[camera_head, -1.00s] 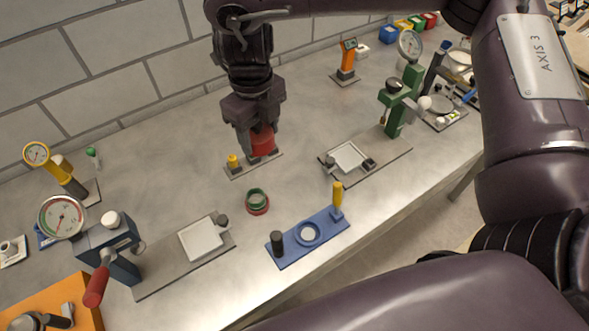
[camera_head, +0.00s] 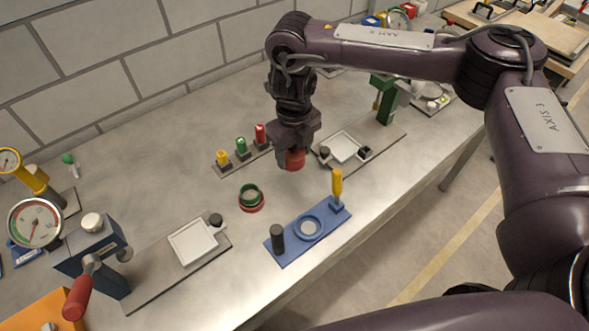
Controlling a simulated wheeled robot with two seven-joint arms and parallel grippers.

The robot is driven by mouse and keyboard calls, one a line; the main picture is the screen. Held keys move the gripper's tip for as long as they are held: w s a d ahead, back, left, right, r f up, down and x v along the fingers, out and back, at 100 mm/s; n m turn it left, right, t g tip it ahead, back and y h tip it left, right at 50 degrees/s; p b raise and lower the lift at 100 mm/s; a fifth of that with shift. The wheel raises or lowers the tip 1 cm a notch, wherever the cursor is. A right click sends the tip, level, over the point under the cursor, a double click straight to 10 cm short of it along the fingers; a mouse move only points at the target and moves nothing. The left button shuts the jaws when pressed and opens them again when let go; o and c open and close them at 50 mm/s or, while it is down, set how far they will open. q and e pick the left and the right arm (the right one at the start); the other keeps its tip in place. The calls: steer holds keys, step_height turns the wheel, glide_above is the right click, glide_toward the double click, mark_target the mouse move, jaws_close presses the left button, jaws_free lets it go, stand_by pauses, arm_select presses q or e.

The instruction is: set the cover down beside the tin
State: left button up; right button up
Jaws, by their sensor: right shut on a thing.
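My right gripper (camera_head: 293,150) is shut on a red cover (camera_head: 293,160) and points down over the table. The fingers hide part of the cover. The cover seems to be above the tabletop; how high I cannot tell. The tin (camera_head: 251,197), with a green rim and a red lower part, stands open at the middle of the table. The cover is to the right of the tin and farther back, apart from it. My left gripper is not in view.
A rack with yellow, green and red pieces (camera_head: 241,147) stands behind the tin. A blue fixture (camera_head: 309,230) with a yellow handle lies in front. White trays (camera_head: 192,241) on grey plates flank the tin. Bare table (camera_head: 155,165) lies to the left.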

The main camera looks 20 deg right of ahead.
mark_target(294, 153)
step_height(294, 153, down, 3)
steer(key=shift+f, duration=0.15)
steer(key=shift+f+b, duration=0.3)
steer(key=shift+f, duration=1.5)
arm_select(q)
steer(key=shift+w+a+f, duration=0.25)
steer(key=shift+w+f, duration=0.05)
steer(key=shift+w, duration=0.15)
arm_select(e)
steer(key=shift+f, duration=0.15)
steer(key=o, duration=1)
steer(key=shift+c, duration=0.2)
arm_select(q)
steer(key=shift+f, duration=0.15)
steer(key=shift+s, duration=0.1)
